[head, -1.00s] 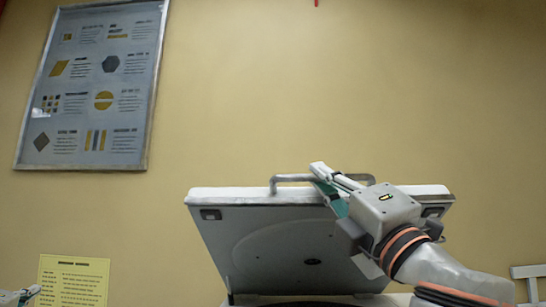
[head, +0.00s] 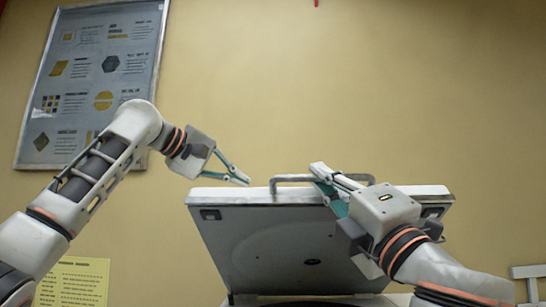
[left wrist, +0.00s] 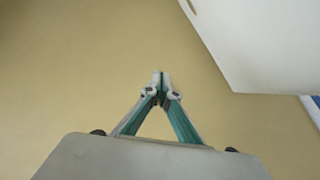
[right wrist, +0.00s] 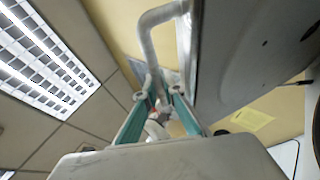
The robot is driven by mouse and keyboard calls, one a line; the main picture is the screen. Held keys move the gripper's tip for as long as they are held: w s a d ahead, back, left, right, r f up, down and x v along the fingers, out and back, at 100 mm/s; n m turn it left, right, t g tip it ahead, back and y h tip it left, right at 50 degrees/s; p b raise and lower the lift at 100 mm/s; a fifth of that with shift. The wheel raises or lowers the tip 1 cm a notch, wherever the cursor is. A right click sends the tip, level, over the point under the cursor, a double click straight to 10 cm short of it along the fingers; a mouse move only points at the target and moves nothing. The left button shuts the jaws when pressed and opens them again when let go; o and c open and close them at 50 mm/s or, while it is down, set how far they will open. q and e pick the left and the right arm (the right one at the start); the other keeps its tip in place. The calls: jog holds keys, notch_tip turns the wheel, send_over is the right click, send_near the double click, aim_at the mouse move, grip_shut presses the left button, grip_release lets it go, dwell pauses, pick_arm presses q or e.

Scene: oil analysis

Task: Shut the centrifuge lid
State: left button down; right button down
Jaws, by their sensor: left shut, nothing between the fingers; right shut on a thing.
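The centrifuge lid (head: 265,245) stands raised and open, tilted back, with its inner face toward me in the head view. A bar handle (head: 292,178) runs along its top edge. My right gripper (head: 322,172) is at the handle's right part and is shut on it; the handle also shows in the right wrist view (right wrist: 150,45), running down between the fingers. My left gripper (head: 246,181) is shut and empty, just above the lid's top left corner and left of the handle. In the left wrist view its fingertips (left wrist: 161,75) meet, with the pale lid (left wrist: 265,40) at the upper right.
A framed poster (head: 95,85) hangs on the yellow wall at the left. A yellow sheet of paper (head: 85,280) is at the lower left, partly behind my left arm. A pale frame (head: 528,280) stands at the lower right. The space above the lid is free.

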pick_arm(q)
jog(key=s+d+r+y, duration=0.1)
jog(key=s+d, duration=0.1)
jog(key=s, duration=0.2)
jog(key=s+d+r+m+y, duration=0.1)
jog(key=s+d+r, duration=0.1)
jog(key=s+d, duration=0.1)
jog(key=s+d+r+m+g+y, duration=0.1)
jog(key=s+d+r, duration=0.1)
jog(key=s, duration=0.4)
jog(key=shift+d, duration=0.45)
pick_arm(e)
jog(key=shift+w+f, duration=0.1)
pick_arm(q)
jog(key=s+r+t+y, duration=0.1)
jog(key=s+r+y, duration=0.15)
jog(key=s, duration=0.45)
jog(key=s+r+y, duration=0.2)
jog(key=s+y, duration=0.2)
jog(key=s, duration=0.2)
jog(key=w+d+f, duration=0.1)
jog(key=w+f, duration=0.5)
jog(key=f, duration=0.3)
jog(key=shift+w, duration=0.15)
jog(key=shift+s+f, duration=1.05)
jog(key=shift+f, duration=0.25)
